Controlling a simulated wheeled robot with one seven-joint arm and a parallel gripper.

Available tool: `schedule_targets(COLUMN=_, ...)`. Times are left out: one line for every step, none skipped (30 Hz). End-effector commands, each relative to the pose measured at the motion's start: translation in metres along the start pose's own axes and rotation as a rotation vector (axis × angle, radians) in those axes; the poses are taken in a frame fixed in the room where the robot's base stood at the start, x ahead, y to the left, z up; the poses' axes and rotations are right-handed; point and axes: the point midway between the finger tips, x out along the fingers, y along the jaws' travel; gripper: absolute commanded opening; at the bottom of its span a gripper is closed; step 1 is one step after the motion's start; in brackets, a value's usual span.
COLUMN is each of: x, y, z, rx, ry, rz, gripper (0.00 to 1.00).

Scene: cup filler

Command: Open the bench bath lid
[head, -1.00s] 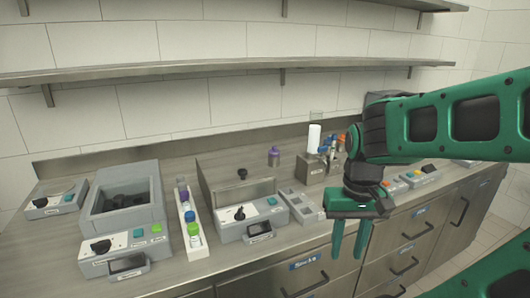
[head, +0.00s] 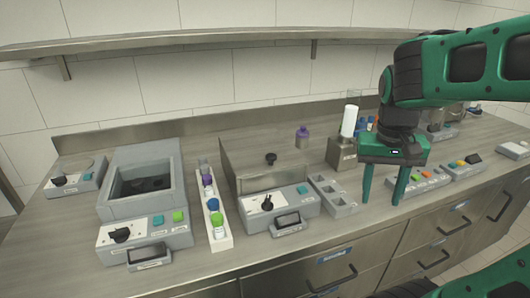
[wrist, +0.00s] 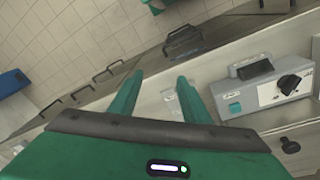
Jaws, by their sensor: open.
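The bench bath (head: 258,181) is a box with a flat brushed-metal lid (head: 262,154) and a black knob (head: 271,158) on top. The lid looks shut. A grey front panel (head: 278,205) carries a black dial, a teal button and a small display.
A grey open-topped unit (head: 143,182) and a white rack (head: 214,208) of coloured-cap tubes stand left of the bath. A grey slotted block (head: 333,193) sits close on its right. A purple-capped bottle (head: 302,138) stands behind. A shelf (head: 200,40) runs above.

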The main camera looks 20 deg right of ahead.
Motion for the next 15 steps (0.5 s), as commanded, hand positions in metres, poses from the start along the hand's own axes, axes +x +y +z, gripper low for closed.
schedule_targets(x=-0.016, y=-0.025, z=-0.021, rx=-0.001, ry=0.037, rz=0.021, gripper=0.43)
schedule_targets(x=-0.026, y=-0.040, z=-0.033, rx=0.010, ry=0.062, rz=0.031, gripper=0.43)
schedule_targets(x=-0.039, y=-0.061, z=-0.046, rx=0.028, ry=0.095, rz=0.040, gripper=0.43)
schedule_targets(x=-0.049, y=-0.079, z=-0.054, rx=0.040, ry=0.120, rz=0.044, gripper=0.43)
schedule_targets(x=-0.059, y=-0.098, z=-0.061, rx=0.052, ry=0.143, rz=0.044, gripper=0.43)
schedule_targets(x=-0.071, y=-0.123, z=-0.068, rx=0.068, ry=0.173, rz=0.040, gripper=0.43)
schedule_targets(x=-0.080, y=-0.141, z=-0.071, rx=0.080, ry=0.193, rz=0.036, gripper=0.43)
schedule_targets(x=-0.088, y=-0.160, z=-0.072, rx=0.092, ry=0.212, rz=0.029, gripper=0.43)
schedule_targets(x=-0.098, y=-0.182, z=-0.073, rx=0.108, ry=0.233, rz=0.019, gripper=0.43)
schedule_targets(x=-0.104, y=-0.198, z=-0.072, rx=0.118, ry=0.246, rz=0.011, gripper=0.43)
schedule_targets(x=-0.111, y=-0.213, z=-0.071, rx=0.128, ry=0.258, rz=0.001, gripper=0.43)
schedule_targets(x=-0.118, y=-0.231, z=-0.068, rx=0.140, ry=0.271, rz=-0.010, gripper=0.43)
schedule_targets(x=-0.122, y=-0.242, z=-0.066, rx=0.150, ry=0.279, rz=-0.018, gripper=0.43)
schedule_targets(x=-0.126, y=-0.252, z=-0.063, rx=0.156, ry=0.284, rz=-0.025, gripper=0.43)
schedule_targets(x=-0.130, y=-0.263, z=-0.060, rx=0.166, ry=0.291, rz=-0.035, gripper=0.43)
